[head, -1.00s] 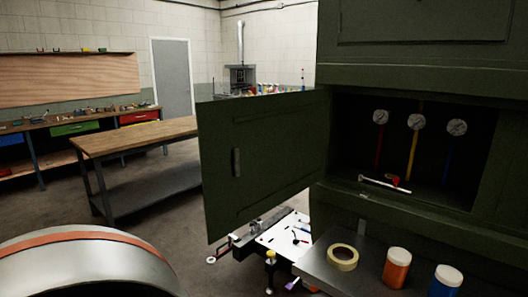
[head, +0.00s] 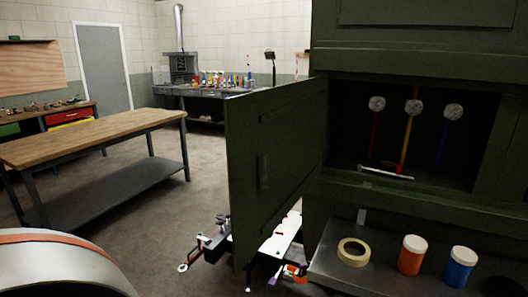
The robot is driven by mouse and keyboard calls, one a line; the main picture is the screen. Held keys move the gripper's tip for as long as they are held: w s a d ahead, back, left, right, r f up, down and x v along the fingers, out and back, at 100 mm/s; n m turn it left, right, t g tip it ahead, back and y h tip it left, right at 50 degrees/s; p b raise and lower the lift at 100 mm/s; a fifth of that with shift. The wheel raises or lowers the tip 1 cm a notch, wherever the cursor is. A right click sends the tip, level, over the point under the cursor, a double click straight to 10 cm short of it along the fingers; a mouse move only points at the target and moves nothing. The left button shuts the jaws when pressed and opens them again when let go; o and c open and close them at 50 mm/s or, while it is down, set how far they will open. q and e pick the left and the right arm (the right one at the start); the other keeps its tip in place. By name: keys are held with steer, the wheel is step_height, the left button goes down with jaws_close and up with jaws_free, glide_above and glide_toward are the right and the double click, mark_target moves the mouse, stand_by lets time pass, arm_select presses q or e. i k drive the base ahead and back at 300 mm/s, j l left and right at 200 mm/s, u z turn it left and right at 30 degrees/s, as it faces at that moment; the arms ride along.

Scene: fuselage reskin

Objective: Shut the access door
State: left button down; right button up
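The access door (head: 285,150) is a dark green panel hinged at the left side of a square opening in the green fuselage (head: 420,55). It stands open, swung out toward me and to the left. A recessed handle (head: 264,171) shows on its face. Inside the open bay (head: 345,130) are gauges (head: 414,106) with red, yellow and blue lines. A white tool (head: 386,172) lies on the bay's lower sill. Neither of my grippers is in view.
A grey shelf below the bay holds a tape roll (head: 352,252), an orange jar (head: 411,255) and a blue jar (head: 459,267). A wheeled cart (head: 275,245) stands under the door. A wooden workbench (head: 90,138) is at left, with open floor between. A curved metal piece (head: 60,268) fills the lower left.

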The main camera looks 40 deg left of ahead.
mark_target(286, 123)
steer(key=k+j, duration=0.1)
steer(key=j, duration=0.35)
steer(key=k+j, duration=0.1)
steer(key=j, duration=0.3)
steer(key=k+j, duration=0.1)
steer(key=j, duration=0.35)
steer(key=k+j, duration=0.1)
steer(key=j, duration=0.3)
